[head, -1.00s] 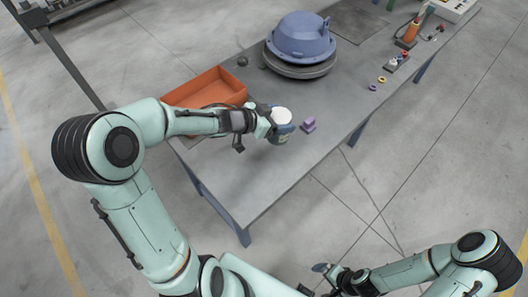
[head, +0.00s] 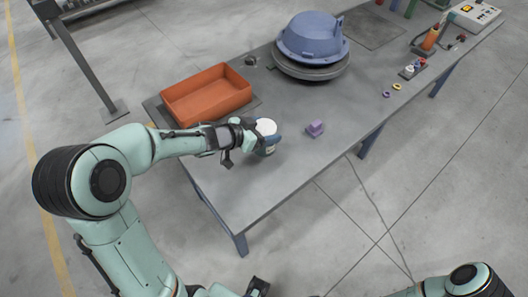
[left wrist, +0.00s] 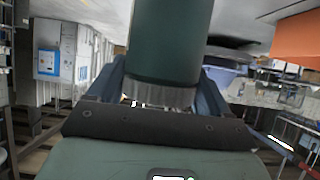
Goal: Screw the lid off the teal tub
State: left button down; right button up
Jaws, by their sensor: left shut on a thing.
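The teal tub (head: 265,151) has a white, round lid (head: 266,126) on top and appears upright over the near left part of the table. My left gripper (head: 262,141) is shut on the tub, its blue fingers on either side close to the lid. The left wrist view shows the teal tub wall (left wrist: 170,40) between the fingers, with the ribbed grey lid edge (left wrist: 160,95) at its end. Whether the tub touches the table is hard to tell.
An orange tray (head: 168,108) lies behind my left forearm. A purple block (head: 315,128) stands right of the tub. A large blue-purple housing (head: 313,40) sits farther back. Small rings (head: 397,87) and tools lie along the right edge. The table front (head: 250,195) is clear.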

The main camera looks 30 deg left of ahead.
pick_arm(q)
jog(key=shift+w+f, duration=0.15)
jog(key=shift+f, duration=0.75)
jog(key=shift+f+b, duration=1.65)
jog(key=shift+f, duration=1.1)
pick_arm(e)
jog(key=shift+s+f, duration=0.25)
jog(key=shift+f, duration=0.45)
jog(key=shift+s+f, duration=0.2)
jog(key=shift+f, duration=0.45)
jog(key=shift+s+f, duration=0.25)
jog(key=shift+f, duration=0.45)
pick_arm(q)
jog(key=shift+f, duration=0.2)
grip_release()
jog(key=shift+r, duration=0.2)
jog(key=p+v, duration=0.3)
jog(key=v, duration=0.9)
pick_arm(e)
jog(key=shift+w+r, duration=0.25)
jog(key=shift+r, duration=0.35)
jog(key=shift+w+r, duration=0.2)
jog(key=shift+r, duration=0.45)
jog(key=shift+w+r, duration=0.25)
jog(key=shift+r, duration=0.35)
